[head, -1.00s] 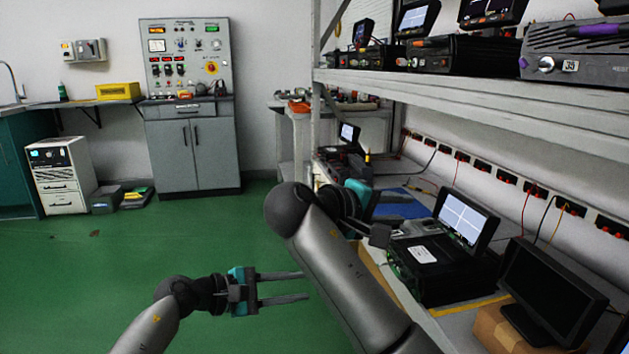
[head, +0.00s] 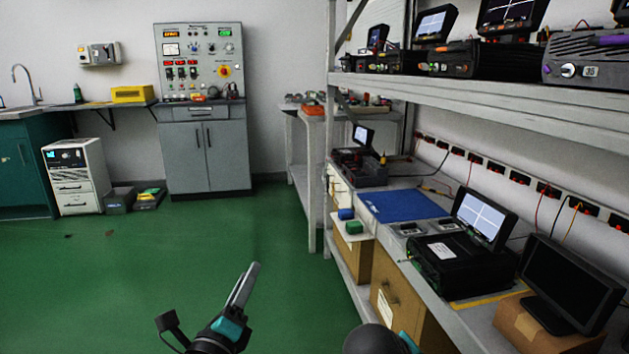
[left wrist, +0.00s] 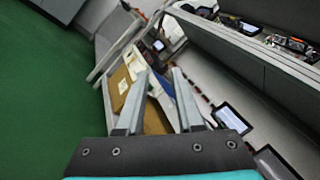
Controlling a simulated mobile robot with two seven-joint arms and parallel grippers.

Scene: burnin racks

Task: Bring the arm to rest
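My left gripper (head: 247,280) is low in the middle of the head view, over the green floor. In the left wrist view its two grey fingers (left wrist: 160,85) stand apart with nothing between them, so it is open and empty. It touches nothing that I can see. Of my right arm, only a dark rounded joint and a teal part show at the bottom edge of the head view, in front of the rack. The right fingers are not visible.
The rack's lower shelf on the right holds a black unit (head: 465,265) with a lit screen, a dark monitor (head: 570,285) and a blue mat (head: 402,206). Boxes stand below. A grey cabinet (head: 207,155) stands at the back wall.

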